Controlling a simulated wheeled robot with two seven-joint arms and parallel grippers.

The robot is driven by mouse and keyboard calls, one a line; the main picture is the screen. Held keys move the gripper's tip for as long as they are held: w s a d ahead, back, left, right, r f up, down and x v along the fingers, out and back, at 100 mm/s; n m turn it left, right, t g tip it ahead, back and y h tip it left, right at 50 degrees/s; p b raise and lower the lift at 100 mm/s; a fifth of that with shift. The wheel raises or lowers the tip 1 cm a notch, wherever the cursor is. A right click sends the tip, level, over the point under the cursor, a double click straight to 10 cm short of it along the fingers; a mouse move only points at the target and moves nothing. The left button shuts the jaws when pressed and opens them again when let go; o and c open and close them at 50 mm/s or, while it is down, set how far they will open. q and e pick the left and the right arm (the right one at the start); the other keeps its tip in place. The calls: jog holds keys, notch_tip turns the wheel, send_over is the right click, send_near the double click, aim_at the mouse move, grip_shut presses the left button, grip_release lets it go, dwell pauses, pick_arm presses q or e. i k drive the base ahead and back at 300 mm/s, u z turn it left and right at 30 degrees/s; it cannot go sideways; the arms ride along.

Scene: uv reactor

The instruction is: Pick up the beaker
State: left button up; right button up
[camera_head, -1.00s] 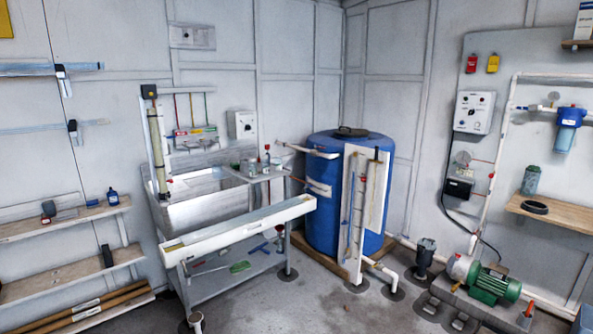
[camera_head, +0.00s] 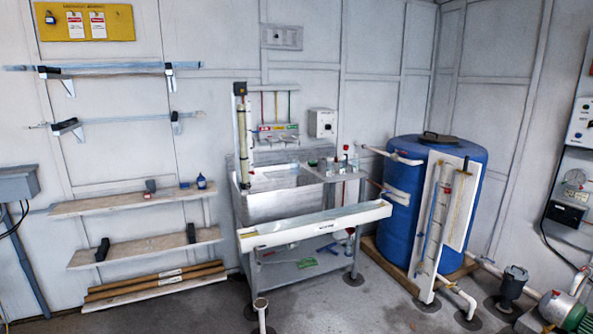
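Several small vessels (camera_head: 334,164) stand on the right side of the metal sink bench (camera_head: 285,205), near its back edge. They look clear or grey and are too small to tell which one is the beaker. A small green item (camera_head: 312,162) lies to their left. Neither of my grippers is in view.
A long white trough (camera_head: 318,226) runs along the bench front. A blue tank (camera_head: 405,215) stands right of the bench, with pipes near the floor. A short upright pipe (camera_head: 261,310) stands before the bench. Wall shelves (camera_head: 130,200) are at left. Grey floor (camera_head: 370,305) is open in front.

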aim_at(295, 164)
jog(key=z, duration=0.1)
jog(key=i, duration=0.5)
jog(key=z, duration=0.45)
jog(key=i, duration=2.95)
jog(key=u, duration=0.1)
